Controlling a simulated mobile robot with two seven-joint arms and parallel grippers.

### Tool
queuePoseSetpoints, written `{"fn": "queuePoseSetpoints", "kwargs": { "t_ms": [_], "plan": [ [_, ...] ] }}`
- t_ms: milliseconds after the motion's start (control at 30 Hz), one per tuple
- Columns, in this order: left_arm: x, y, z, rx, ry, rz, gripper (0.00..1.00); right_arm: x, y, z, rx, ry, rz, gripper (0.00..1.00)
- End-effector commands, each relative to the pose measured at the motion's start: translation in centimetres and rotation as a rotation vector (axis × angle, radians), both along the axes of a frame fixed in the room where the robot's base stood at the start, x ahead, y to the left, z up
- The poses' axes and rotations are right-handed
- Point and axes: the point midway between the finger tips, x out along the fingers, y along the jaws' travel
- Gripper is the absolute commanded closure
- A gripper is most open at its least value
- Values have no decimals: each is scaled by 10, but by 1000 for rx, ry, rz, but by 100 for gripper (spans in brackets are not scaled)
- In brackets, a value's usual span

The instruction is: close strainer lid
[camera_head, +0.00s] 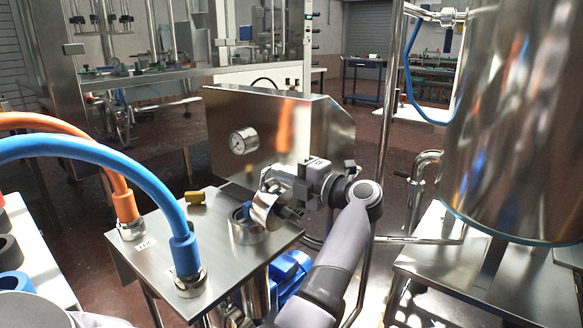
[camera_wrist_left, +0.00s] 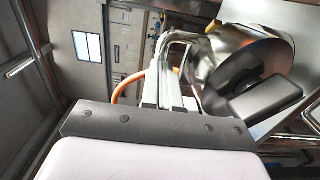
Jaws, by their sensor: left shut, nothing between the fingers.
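The strainer (camera_head: 246,235) is a short round metal housing on the steel table top, right of the blue hose. Its shiny round lid (camera_head: 264,211) is tilted up above the opening, not flat on the rim. My left gripper (camera_head: 277,190) is shut and empty, beside and just above the raised lid; whether it touches the lid I cannot tell. In the left wrist view, my fingers (camera_wrist_left: 170,88) are together and reach up beside a shiny metal part with a dark round face, which I cannot name surely. My right gripper is not in view.
A blue hose (camera_head: 110,157) and an orange hose (camera_head: 108,168) join the table top (camera_head: 155,258) at left. A large steel tank (camera_head: 515,130) stands at right. A small brass-coloured fitting (camera_head: 195,197) sits near the table's back edge.

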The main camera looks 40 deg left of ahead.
Motion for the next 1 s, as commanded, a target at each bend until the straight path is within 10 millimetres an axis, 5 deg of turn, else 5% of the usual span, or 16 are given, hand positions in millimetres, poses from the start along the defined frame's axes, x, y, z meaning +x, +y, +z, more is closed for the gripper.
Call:
{"fn": "queuePoseSetpoints", "kwargs": {
  "t_ms": [33,400,767,1000],
  "plan": [
    [-1,6,14,-43,-8,1,100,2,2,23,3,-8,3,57],
    [-7,59,24,-372,-45,2,100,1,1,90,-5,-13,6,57],
    [-13,115,13,-707,-84,2,100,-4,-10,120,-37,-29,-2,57],
    [-16,149,-7,-932,-111,1,100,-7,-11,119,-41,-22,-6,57]
  ]
}}
